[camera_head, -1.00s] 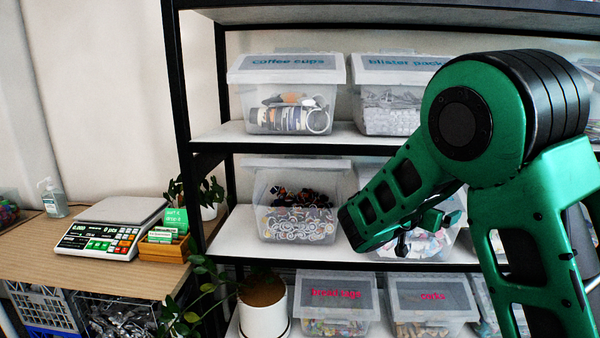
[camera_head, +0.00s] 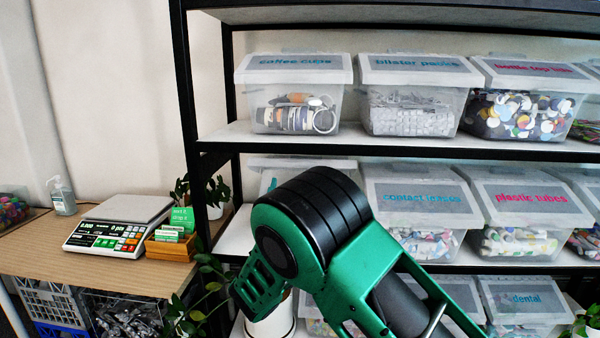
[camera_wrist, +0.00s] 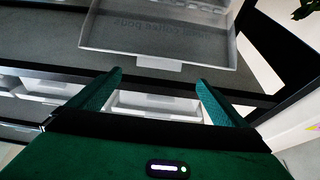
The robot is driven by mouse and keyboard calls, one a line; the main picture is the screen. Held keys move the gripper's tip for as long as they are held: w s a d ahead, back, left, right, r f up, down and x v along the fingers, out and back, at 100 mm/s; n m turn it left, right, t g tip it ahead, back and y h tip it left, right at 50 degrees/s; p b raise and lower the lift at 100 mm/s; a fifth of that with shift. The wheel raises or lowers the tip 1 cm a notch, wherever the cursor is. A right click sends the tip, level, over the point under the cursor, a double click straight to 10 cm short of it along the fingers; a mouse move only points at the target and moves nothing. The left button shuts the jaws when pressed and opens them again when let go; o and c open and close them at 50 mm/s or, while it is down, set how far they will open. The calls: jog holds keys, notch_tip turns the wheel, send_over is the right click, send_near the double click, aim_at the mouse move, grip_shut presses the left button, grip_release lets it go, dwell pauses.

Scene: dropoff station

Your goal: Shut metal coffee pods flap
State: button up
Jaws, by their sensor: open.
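The metal coffee pods box stands at the left of the middle shelf, mostly hidden behind my arm in the head view. Its whitish top (camera_head: 300,163) shows, with a bit of grey front panel and teal lettering at its left. In the wrist view the flap (camera_wrist: 160,40) is a greyish, see-through panel with faint "coffee pods" lettering and a pale tab at its lower edge. Whether the flap is fully closed I cannot tell. My gripper (camera_wrist: 160,88) is open and empty, its two green fingers apart, below the tab in the picture and not visibly touching it.
The contact lenses box (camera_head: 415,195) and plastic tubes box (camera_head: 520,205) stand to the right on the same shelf. The coffee cups box (camera_head: 290,100) is above. A white plant pot (camera_head: 270,325) is below. A scale (camera_head: 120,225) stands on the wooden table at left.

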aim_at(300, 164)
jog(key=x, duration=0.8)
jog(key=shift+w+r, duration=0.15)
jog(key=shift+w, duration=0.1)
jog(key=c, duration=1.5)
